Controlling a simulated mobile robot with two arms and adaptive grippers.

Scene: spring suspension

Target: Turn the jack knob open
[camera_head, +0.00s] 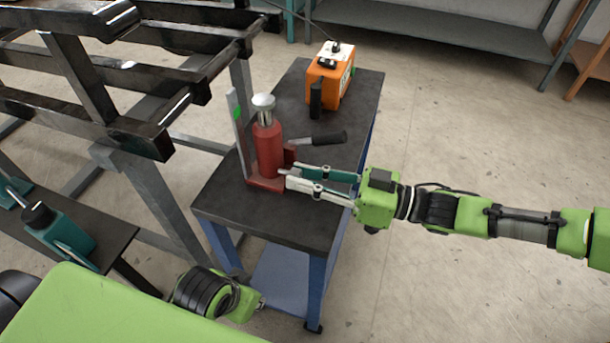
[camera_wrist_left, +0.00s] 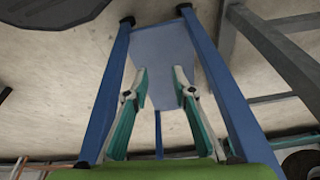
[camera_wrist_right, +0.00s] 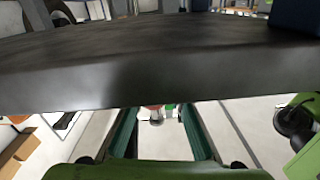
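A red bottle jack (camera_head: 267,148) with a silver top stands upright on the black tabletop (camera_head: 290,225). Its dark-gripped handle (camera_head: 318,138) points right. My right gripper (camera_head: 290,174) reaches in from the right, low beside the jack's base. In the right wrist view its two fingers (camera_wrist_right: 160,112) are apart, with a small red part of the jack (camera_wrist_right: 154,108) between them. I cannot make out the knob, or whether the fingers touch it. My left gripper is low at the front of the table; in the left wrist view its fingers (camera_wrist_left: 160,80) are apart and empty.
An orange box (camera_head: 331,80) stands on the back of the table. An upright metal bar with a green mark (camera_head: 238,115) stands left of the jack. A dark metal frame (camera_head: 125,105) rises at the left. The floor to the right is clear.

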